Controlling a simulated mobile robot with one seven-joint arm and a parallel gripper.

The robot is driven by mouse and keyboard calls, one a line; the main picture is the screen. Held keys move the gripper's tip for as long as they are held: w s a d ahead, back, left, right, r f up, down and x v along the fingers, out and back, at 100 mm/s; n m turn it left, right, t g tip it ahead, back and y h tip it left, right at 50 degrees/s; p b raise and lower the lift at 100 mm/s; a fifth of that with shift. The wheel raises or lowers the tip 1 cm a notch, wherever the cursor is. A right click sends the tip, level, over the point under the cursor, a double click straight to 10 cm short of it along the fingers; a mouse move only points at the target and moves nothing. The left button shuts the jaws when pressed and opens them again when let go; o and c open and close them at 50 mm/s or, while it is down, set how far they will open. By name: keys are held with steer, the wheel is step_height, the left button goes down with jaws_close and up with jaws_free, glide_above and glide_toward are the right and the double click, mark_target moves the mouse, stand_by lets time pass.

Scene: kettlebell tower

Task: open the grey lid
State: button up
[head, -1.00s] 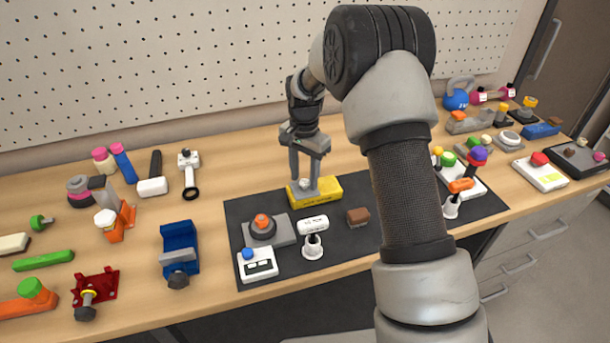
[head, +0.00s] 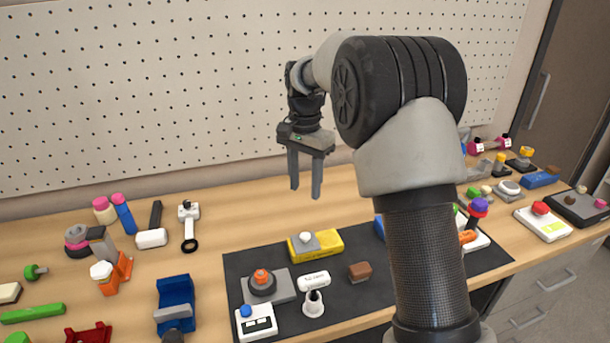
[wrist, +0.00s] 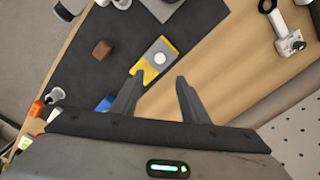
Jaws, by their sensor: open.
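A yellow box (head: 328,242) stands at the back of the dark mat. A grey plate (head: 304,247) with a round white knob (head: 306,236) lies flat on its top and looks like the grey lid. In the wrist view the grey plate (wrist: 157,50) and the yellow box (wrist: 140,71) show just beyond the fingertips. My gripper (head: 305,192) is open and empty, pointing down. It hangs well above the box and apart from it. Both fingers also show spread in the wrist view (wrist: 160,78).
On the dark mat (head: 340,300) near the box are a brown block (head: 360,271), an orange-topped grey device (head: 265,285) and a white stand (head: 314,302). Tools crowd the bench at left, and more devices stand at right. A pegboard (head: 150,90) rises behind.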

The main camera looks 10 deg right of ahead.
steer(key=shift+r, duration=1.15)
steer(key=s+d+r+n+t+p, duration=0.1)
steer(key=s+d+r+n, duration=0.1)
steer(key=s+r, duration=0.5)
steer(key=s+d+r+n+t, duration=0.2)
steer(key=s+r, duration=0.3)
steer(key=s, duration=0.4)
steer(key=s+d+f+n+t, duration=0.1)
steer(key=s+n, duration=0.1)
steer(key=s, duration=0.6)
steer(key=s+d+f+n+t, duration=0.1)
steer(key=s+f+n, duration=0.1)
steer(key=s, duration=0.6)
steer(key=shift+d+f+n+t+p, duration=0.2)
steer(key=shift+d+n+t+p, duration=0.1)
steer(key=shift+d+p, duration=0.05)
